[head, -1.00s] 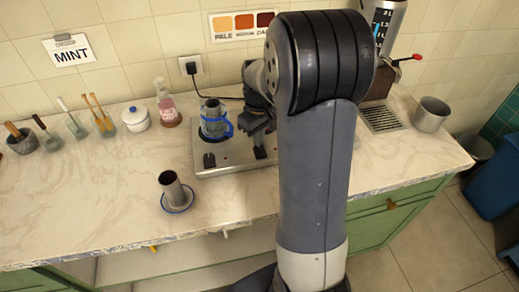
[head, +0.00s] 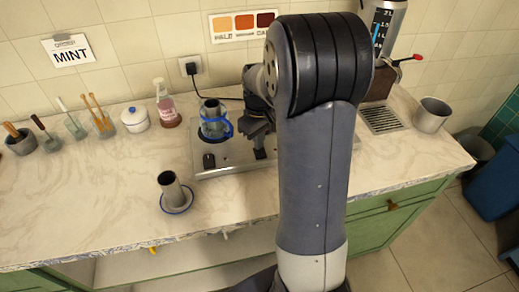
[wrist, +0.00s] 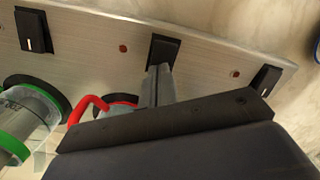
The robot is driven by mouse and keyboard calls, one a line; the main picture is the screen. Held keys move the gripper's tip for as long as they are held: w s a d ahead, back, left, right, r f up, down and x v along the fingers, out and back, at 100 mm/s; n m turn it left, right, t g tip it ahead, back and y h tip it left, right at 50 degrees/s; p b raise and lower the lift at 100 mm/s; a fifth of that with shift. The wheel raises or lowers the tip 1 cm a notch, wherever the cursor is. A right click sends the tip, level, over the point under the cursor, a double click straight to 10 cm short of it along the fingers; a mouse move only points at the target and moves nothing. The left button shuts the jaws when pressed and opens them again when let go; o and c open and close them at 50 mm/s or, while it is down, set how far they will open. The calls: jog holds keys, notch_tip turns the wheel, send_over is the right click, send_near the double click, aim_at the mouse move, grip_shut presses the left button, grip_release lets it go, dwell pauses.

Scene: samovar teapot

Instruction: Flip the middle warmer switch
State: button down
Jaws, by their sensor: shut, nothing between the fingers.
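The metal warmer plate (head: 222,168) on the counter has three black switches in the wrist view. The middle switch (wrist: 165,48) lies between two red lights; it also shows in the head view (head: 260,154). One outer switch (wrist: 33,30) is at the upper left and the other (wrist: 266,77) at the right, each with a white mark. My gripper (wrist: 160,72) is shut and empty, its tips over the lower edge of the middle switch. I cannot tell whether they touch it. The finger covers part of the switch, so its position is unclear.
A blue-handled pot (head: 214,121) stands on the plate. A green-banded glass pot (wrist: 25,118) and a red handle (wrist: 88,105) are close to my gripper. A metal cup on a blue-rimmed saucer (head: 177,208) stands in front. The counter's left front is clear.

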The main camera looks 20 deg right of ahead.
jog(key=shift+r+p, duration=2.8)
jog(key=shift+r, duration=0.7)
jog(key=shift+f, duration=0.2)
notch_tip(320, 180, down, 6)
jog(key=b, duration=0.5)
jog(key=shift+f, duration=0.15)
